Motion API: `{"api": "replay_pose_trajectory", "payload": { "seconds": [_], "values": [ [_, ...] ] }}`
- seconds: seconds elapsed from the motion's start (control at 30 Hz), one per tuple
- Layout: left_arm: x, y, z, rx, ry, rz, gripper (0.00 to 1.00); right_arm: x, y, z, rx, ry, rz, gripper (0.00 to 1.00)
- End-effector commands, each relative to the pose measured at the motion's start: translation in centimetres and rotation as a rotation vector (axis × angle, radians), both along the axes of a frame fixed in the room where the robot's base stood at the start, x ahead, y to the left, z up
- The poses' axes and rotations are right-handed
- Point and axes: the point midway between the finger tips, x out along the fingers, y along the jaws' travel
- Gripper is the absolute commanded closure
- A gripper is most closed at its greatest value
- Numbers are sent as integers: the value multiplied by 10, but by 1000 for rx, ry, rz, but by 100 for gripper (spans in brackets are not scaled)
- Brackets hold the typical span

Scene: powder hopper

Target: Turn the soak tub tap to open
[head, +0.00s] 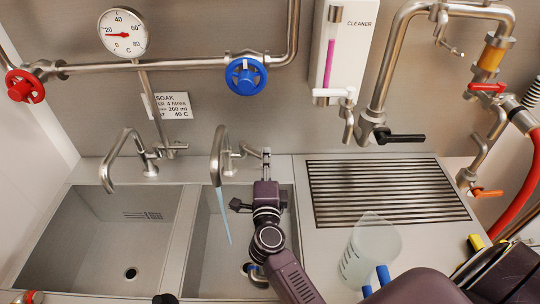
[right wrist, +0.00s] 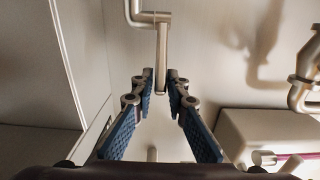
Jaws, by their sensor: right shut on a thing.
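A steel tap (head: 217,155) with a curved spout stands behind the right basin (head: 205,265), and a thin blue stream of water (head: 224,215) runs from the spout. Its lever (head: 266,155) is at the right of the tap. My right gripper (head: 265,168) is shut on this lever. In the right wrist view the lever (right wrist: 161,60) hangs down between the blue-padded fingers of the right gripper (right wrist: 161,85). A second tap (head: 122,150) stands behind the left basin (head: 70,240), with no water showing. A SOAK sign (head: 172,106) hangs on the wall between the taps.
A red wheel (head: 25,87) and a blue wheel (head: 246,75) sit on the wall pipe, with a dial thermometer (head: 123,32) between. A clear jug (head: 370,248) stands right of my right arm, below the slatted drainer (head: 385,190). A cleaner dispenser (head: 345,50) hangs above.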

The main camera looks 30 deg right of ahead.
Motion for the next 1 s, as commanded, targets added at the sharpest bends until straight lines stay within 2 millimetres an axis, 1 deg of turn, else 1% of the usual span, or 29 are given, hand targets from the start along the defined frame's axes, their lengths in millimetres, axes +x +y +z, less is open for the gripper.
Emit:
{"api": "replay_pose_trajectory", "payload": {
  "seconds": [0.03,0.37,0.63,1.0],
  "values": [
    [0,0,0,0,0,0,68,0,5,-2,3,3,10,100],
    [0,0,0,0,0,0,68,-1,8,-2,1,3,10,100],
    [0,0,-1,0,0,0,68,-6,26,-2,3,3,11,100],
    [0,0,-1,0,0,0,68,-6,28,-2,2,2,10,100]
  ]
}}
